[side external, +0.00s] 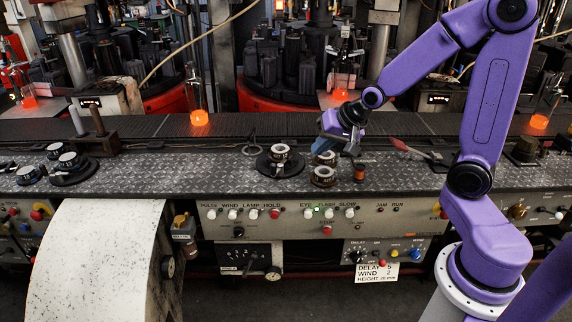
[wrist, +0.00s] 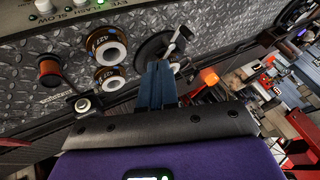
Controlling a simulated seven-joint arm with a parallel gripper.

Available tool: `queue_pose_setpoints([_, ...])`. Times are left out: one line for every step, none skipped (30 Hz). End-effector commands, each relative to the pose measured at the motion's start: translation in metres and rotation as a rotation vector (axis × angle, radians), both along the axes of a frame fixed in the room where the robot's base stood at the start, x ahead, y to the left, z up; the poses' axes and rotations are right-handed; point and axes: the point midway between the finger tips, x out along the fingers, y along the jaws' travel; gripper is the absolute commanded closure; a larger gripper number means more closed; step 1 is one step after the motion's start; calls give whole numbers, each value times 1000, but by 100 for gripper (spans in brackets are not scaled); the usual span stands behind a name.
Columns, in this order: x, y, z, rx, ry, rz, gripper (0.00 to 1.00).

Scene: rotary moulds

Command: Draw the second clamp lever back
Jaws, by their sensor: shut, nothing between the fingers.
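A lever with a red handle (side external: 400,146) lies on the deck to the right of my gripper, beside a dark metal fitting. A red handle tip (wrist: 12,142) also shows at the left edge of the wrist view. A thin dark lever (side external: 254,142) stands near a black disc left of my gripper. In the wrist view a lever with a pale tip (wrist: 186,33) lies at the disc. I cannot tell which one is the second clamp lever. My gripper (side external: 326,146) is shut and empty above the deck, its blue fingers (wrist: 156,86) together.
White-topped tape rolls (side external: 323,175) and a copper-coloured spool (side external: 359,173) stand beneath and beside my gripper. Behind runs a dark conveyor (side external: 280,127) with a glowing-based bottle (side external: 199,117).

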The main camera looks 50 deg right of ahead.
Motion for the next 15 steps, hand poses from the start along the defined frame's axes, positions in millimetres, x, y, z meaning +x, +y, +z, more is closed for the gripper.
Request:
queue_pose_setpoints([0, -3, -1, 12, -6, -23, 100])
queue_pose_setpoints([0, -3, -1, 18, -8, -31, 100])
queue_pose_setpoints([1, -4, -2, 22, -10, -39, 100])
queue_pose_setpoints([2, -4, -3, 23, -11, -40, 100])
queue_pose_setpoints([3, -4, -4, 24, -11, -41, 100])
queue_pose_setpoints([4, -3, -6, 23, -10, -40, 100])
queue_pose_setpoints([6, -3, -8, 22, -8, -40, 100])
queue_pose_setpoints([7, -3, -10, 22, -8, -40, 100])
queue_pose_setpoints([10, -2, -13, 21, -9, -39, 100])
queue_pose_setpoints([11, -2, -15, 21, -7, -39, 100])
queue_pose_setpoints([13, -2, -18, 21, -8, -37, 100])
queue_pose_setpoints([15, -1, -22, 21, -6, -38, 100])
queue_pose_setpoints([18, -1, -25, 21, -6, -38, 100])
queue_pose_setpoints([20, -1, -28, 20, -7, -37, 100])
queue_pose_setpoints([23, 0, -31, 20, -6, -37, 100])
